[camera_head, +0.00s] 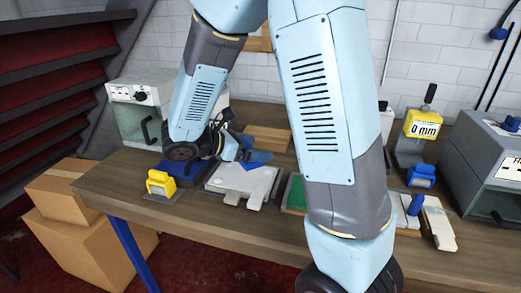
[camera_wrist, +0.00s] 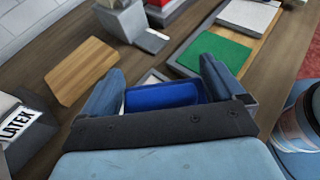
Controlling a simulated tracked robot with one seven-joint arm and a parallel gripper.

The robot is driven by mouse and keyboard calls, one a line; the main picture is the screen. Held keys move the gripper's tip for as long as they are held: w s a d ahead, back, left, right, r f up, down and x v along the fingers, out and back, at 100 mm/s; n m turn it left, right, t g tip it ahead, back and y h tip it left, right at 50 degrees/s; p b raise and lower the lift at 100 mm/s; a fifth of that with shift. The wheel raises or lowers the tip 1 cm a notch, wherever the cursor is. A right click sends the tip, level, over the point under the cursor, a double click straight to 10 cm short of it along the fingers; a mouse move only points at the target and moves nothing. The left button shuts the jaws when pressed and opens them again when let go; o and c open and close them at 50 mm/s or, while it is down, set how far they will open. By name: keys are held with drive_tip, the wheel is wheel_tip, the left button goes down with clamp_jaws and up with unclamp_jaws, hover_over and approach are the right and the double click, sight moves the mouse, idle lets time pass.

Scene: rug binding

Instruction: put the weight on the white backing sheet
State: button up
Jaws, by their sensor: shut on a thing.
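My gripper (camera_wrist: 160,82) is shut on a blue block in the wrist view, which I take as the weight (camera_wrist: 160,96). Its blue-grey fingers stand on both sides of the block. In the head view my gripper (camera_head: 243,152) hangs over the back middle of the bench, and the held block is hard to tell from the fingers. A white flat piece with tabs, which looks like the white backing sheet (camera_head: 240,181), lies on the bench just in front of the gripper. I cannot tell the gap between block and bench.
A blue pad (camera_head: 184,173) and a yellow-handled tool (camera_head: 160,184) lie at left. A wooden board (camera_head: 268,138) lies behind. A green mat (camera_wrist: 220,52) lies beyond the gripper in the wrist view. A yellow-faced gauge (camera_head: 424,126) and a grey machine (camera_head: 485,140) stand at right.

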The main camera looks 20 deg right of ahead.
drive_tip(key=shift+w+a+f, duration=0.15)
drive_tip(key=shift+w+f, duration=2.55)
drive_tip(key=shift+f, duration=0.25)
drive_tip(key=shift+w+f, duration=0.1)
drive_tip(key=shift+f, duration=1.55)
drive_tip(key=shift+f, duration=0.1)
drive_tip(key=o, duration=1.6)
